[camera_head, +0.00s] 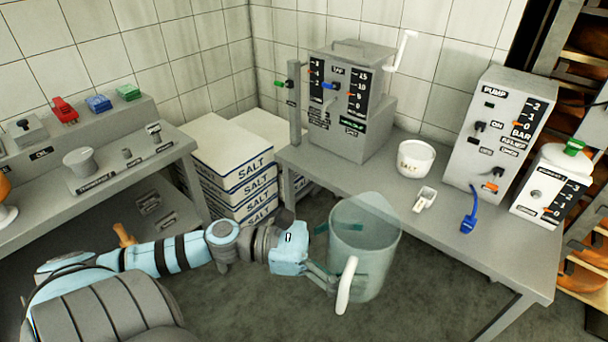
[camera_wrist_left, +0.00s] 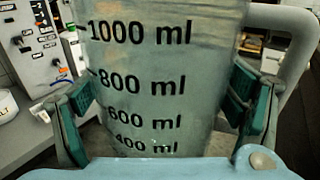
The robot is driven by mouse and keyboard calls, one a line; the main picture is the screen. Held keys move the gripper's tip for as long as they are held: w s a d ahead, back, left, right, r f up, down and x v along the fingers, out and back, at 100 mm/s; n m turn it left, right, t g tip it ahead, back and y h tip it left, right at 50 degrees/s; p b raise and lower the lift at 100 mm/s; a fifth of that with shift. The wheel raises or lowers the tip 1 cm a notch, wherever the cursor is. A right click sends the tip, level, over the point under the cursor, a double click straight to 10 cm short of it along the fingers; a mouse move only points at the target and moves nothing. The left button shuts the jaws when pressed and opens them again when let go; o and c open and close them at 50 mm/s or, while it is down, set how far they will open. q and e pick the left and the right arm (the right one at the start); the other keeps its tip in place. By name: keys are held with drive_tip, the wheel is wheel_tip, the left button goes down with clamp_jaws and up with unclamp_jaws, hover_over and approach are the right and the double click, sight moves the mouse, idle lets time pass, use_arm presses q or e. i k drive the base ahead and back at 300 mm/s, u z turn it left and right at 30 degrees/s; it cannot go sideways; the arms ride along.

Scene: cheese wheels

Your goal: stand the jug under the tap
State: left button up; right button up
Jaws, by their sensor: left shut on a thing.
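The jug (camera_head: 372,235) is a translucent greenish measuring jug with a white handle. It is upright in front of the right bench. My left gripper (camera_head: 332,262) is shut on the jug's side, and the jug hides part of its fingers. In the left wrist view the jug (camera_wrist_left: 160,75) fills the middle with its millilitre marks, and the finger pads of my left gripper (camera_wrist_left: 160,115) are on both sides of it. The tap machine (camera_head: 345,110) is a grey box labelled TAP with scales and a blue lever, at the back of the right bench. My right gripper is not in view.
The right bench (camera_head: 400,205) also holds a white tub (camera_head: 415,158), a small scoop (camera_head: 425,198), the pump box (camera_head: 495,140) and a blue hooked part (camera_head: 470,212). Stacked salt boxes (camera_head: 232,160) stand left of it. A control bench (camera_head: 120,165) is at the left.

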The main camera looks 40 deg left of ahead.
sight(324, 163)
drive_tip(key=z, duration=0.1)
drive_tip(key=k, duration=0.45)
drive_tip(key=u, duration=1)
drive_tip(key=i, duration=1.75)
drive_tip(key=z, duration=0.9)
